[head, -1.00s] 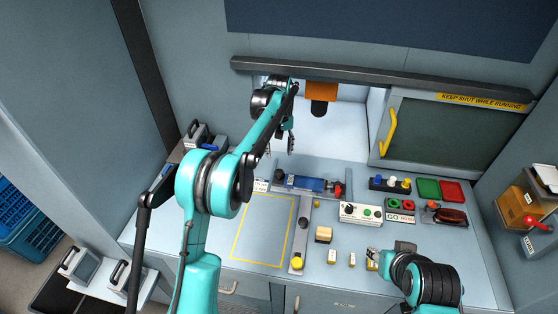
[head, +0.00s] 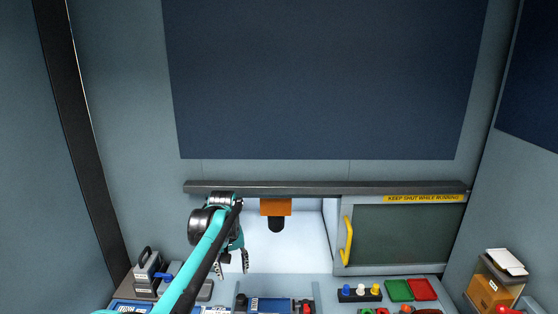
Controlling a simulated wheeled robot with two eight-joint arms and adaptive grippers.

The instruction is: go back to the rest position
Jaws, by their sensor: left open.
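My left arm comes in from the bottom left in the head view. My left gripper (head: 231,264) hangs open with its fingers pointing down, in front of the left part of the lit machine opening (head: 300,242). Nothing shows between its fingers. It is above the back of the bench, left of the orange block with a black tool (head: 276,208). My right gripper is out of view.
A sliding window door (head: 405,236) with a yellow handle (head: 347,242) covers the right of the opening. A blue device (head: 265,304), coloured buttons (head: 360,293) and green (head: 398,290) and red (head: 423,289) trays sit along the bench. A cardboard box (head: 490,290) stands at right.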

